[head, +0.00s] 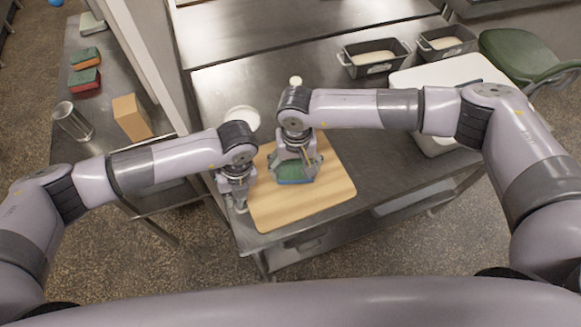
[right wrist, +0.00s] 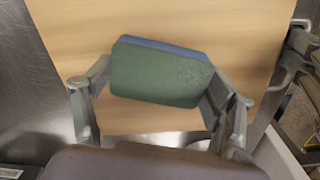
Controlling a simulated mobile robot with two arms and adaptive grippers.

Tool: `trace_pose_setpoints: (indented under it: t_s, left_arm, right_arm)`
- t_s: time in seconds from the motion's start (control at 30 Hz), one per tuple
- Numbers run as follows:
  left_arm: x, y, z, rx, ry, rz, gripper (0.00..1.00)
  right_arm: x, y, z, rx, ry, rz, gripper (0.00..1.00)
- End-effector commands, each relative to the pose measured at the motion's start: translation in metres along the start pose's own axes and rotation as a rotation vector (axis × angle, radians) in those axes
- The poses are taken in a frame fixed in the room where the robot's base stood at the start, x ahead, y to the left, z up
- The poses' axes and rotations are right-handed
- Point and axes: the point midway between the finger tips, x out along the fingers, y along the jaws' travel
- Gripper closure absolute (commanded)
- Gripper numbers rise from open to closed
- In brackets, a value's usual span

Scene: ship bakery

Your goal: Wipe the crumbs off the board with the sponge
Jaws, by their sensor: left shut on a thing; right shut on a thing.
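The wooden board (head: 320,200) lies on the steel table near its front left corner. My right gripper (head: 297,165) is shut on the sponge (head: 296,179), over the board's upper left part. In the right wrist view the sponge (right wrist: 160,75) is green with a blue layer, between both fingers (right wrist: 160,95). I cannot tell whether it touches the board (right wrist: 200,20). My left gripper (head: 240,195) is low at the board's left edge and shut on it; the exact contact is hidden. No crumbs can be made out on the visible wood.
A white dish (head: 242,117) stands behind the left gripper. Two dark loaf tins (head: 375,60) (head: 445,43) and a white container (head: 440,80) stand to the right. A side counter holds a metal cylinder (head: 72,122) and several sponges. A green chair (head: 520,55) is far right.

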Motion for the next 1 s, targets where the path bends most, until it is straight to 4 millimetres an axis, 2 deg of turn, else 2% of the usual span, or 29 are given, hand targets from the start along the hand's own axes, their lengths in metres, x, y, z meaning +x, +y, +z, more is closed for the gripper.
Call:
trace_pose_setpoints:
  t_s: [0.2,0.47,0.8,1.0]
  left_arm:
    - [0.0,0.0,0.0,0.0,0.001,0.001,1.0]
    - [0.0,0.0,0.0,0.001,0.001,0.0,1.0]
    - [0.0,0.001,-0.001,0.001,0.002,0.002,1.0]
    - [0.001,0.001,-0.001,0.002,0.002,0.003,1.0]
  right_arm:
    - [0.002,0.019,-0.006,0.003,0.001,0.0,0.48]
    - [0.002,0.028,-0.009,0.002,0.001,0.0,0.48]
    - [0.006,0.054,-0.016,0.003,0.001,0.003,0.48]
    - [0.007,0.058,-0.016,0.003,0.0,0.006,0.48]
